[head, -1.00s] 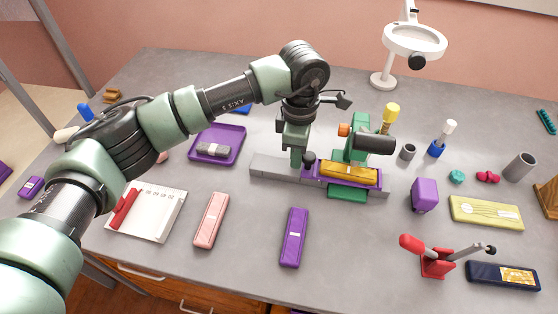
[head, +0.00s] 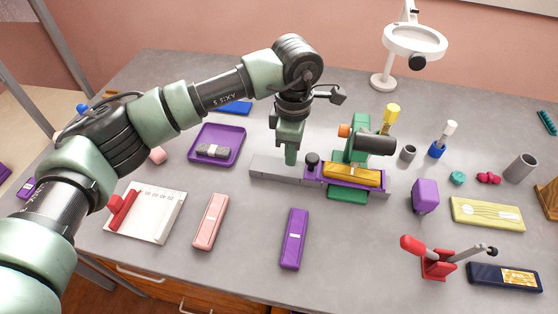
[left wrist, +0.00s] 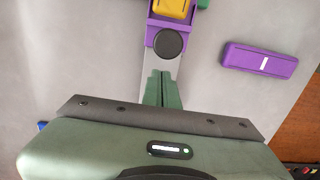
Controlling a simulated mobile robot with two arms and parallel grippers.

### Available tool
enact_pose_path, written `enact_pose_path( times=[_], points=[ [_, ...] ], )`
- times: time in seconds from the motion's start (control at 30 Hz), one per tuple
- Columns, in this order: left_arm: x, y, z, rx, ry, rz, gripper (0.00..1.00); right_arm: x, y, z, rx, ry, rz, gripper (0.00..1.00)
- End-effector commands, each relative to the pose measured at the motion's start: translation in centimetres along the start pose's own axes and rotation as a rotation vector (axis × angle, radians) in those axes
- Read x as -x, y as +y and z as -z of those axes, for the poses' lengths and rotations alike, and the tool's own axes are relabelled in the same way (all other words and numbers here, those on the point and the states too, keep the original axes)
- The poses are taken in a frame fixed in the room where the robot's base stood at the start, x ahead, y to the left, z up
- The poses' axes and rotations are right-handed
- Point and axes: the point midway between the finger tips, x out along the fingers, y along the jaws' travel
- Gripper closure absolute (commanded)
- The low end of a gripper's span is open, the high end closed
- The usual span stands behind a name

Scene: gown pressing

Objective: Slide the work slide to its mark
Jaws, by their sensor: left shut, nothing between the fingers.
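The work slide (head: 314,173) is a purple carriage on a long grey rail (head: 270,168), with a round black knob (head: 312,159) at its left end. It carries a yellow piece (head: 352,175) and sits at the green press (head: 359,143). My left gripper (head: 291,162) is shut and empty, pointing down over the rail just left of the knob, with a small gap. In the left wrist view the shut fingers (left wrist: 162,76) are over the rail, below the knob (left wrist: 169,43). I cannot make out the mark. My right gripper is out of view.
A purple tray (head: 235,158) with a grey piece lies left of the rail. A pink case (head: 211,221) and a purple case (head: 293,239) lie in front. A purple block (head: 425,196) and a red lever tool (head: 437,264) stand to the right. Bare table lies between them.

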Motion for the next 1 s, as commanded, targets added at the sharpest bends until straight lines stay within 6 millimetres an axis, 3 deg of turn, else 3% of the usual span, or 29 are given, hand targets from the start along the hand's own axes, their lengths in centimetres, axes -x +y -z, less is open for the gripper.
enact_pose_path(
  times=[0.5, 1.0],
  points=[
    [6.6, 0.0, 0.0, 0.000, 0.000, -0.003, 1.00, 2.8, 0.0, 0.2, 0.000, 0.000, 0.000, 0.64],
    [7.0, 0.0, -0.1, 0.000, -0.001, -0.001, 1.00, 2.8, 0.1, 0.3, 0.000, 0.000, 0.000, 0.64]
  ],
)
